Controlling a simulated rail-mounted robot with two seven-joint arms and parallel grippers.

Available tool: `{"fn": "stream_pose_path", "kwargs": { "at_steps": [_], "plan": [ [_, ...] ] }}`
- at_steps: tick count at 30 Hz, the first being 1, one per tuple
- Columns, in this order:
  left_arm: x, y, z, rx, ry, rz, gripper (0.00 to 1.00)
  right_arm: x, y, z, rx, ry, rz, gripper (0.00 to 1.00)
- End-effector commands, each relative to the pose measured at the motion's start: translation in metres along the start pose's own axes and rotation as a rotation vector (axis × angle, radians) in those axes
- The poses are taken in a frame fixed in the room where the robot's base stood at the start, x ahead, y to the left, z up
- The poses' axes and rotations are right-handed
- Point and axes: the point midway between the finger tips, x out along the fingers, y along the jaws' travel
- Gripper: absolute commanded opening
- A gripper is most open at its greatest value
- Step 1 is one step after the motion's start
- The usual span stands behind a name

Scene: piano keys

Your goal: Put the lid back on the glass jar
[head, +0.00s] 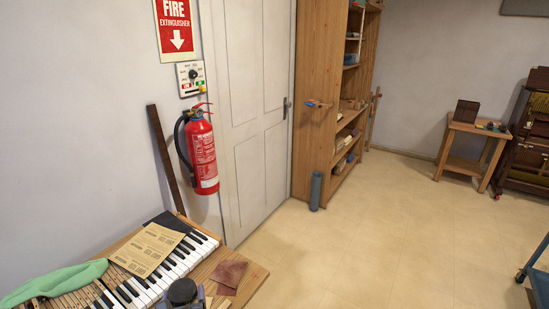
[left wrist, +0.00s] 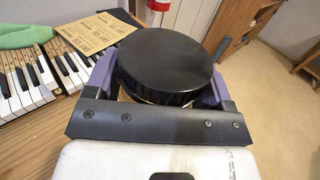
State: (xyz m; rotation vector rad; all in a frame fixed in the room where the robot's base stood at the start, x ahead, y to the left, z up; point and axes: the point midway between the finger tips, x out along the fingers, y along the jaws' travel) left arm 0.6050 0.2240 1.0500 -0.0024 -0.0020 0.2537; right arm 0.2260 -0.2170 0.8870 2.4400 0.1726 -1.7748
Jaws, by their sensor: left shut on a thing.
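A round black lid (left wrist: 168,62) fills the middle of the left wrist view, its flat top facing up. My left gripper (head: 184,297) has a purple finger on each side of the lid and is shut on it. In the head view the dark lid (head: 182,290) shows at the bottom edge, over the wooden table by the keyboard. A thin pale strip shows under the lid's near edge in the left wrist view; I cannot tell whether it is the glass jar. The jar is otherwise hidden. My right gripper is not in view.
Piano keys (head: 150,288) lie on the wooden table (head: 247,283), with a printed tan sheet (head: 150,249) and a green cloth (head: 55,284) on them. A reddish-brown sandpaper-like piece (head: 229,273) lies to the right. A fire extinguisher (head: 201,155) hangs on the wall behind.

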Motion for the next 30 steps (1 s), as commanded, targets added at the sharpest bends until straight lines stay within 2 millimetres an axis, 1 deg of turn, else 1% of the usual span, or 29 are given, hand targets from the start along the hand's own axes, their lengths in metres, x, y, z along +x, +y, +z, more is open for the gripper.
{"fn": "stream_pose_path", "kwargs": {
  "at_steps": [1, 3, 6, 12, 15, 16, 17, 18, 20, 22, 26, 29, 30],
  "plan": [
    [-0.011, -0.004, 0.02, -0.004, -0.009, -0.033, 0.27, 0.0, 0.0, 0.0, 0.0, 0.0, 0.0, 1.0],
    [-0.028, -0.008, 0.042, -0.002, -0.008, -0.078, 0.27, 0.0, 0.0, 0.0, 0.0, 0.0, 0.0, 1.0],
    [-0.05, -0.011, 0.067, 0.001, -0.006, -0.136, 0.27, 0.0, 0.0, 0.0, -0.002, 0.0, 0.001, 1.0],
    [-0.089, -0.012, 0.102, 0.002, -0.004, -0.23, 0.27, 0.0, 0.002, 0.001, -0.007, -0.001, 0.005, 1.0],
    [-0.106, -0.009, 0.114, 0.003, -0.003, -0.259, 0.27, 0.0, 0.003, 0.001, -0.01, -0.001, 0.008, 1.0],
    [-0.111, -0.006, 0.116, 0.003, -0.001, -0.264, 0.27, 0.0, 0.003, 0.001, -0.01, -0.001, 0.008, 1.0],
    [-0.116, -0.002, 0.114, 0.005, 0.002, -0.265, 0.27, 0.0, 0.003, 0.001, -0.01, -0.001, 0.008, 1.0],
    [-0.115, 0.002, 0.104, 0.006, 0.007, -0.256, 0.27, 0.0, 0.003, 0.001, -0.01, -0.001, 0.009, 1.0],
    [-0.117, 0.005, 0.092, 0.005, 0.009, -0.253, 0.27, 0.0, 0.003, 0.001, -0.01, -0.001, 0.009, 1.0],
    [-0.117, 0.004, 0.111, 0.002, -0.002, -0.254, 0.27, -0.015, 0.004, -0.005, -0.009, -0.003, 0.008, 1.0],
    [-0.117, 0.004, 0.133, 0.002, -0.002, -0.254, 0.27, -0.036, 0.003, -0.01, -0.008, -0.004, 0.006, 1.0],
    [-0.117, 0.004, 0.153, 0.002, -0.002, -0.253, 0.27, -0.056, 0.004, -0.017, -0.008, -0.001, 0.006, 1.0],
    [-0.117, 0.004, 0.162, 0.002, -0.002, -0.253, 0.27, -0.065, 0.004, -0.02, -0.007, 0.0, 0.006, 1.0]
  ]
}}
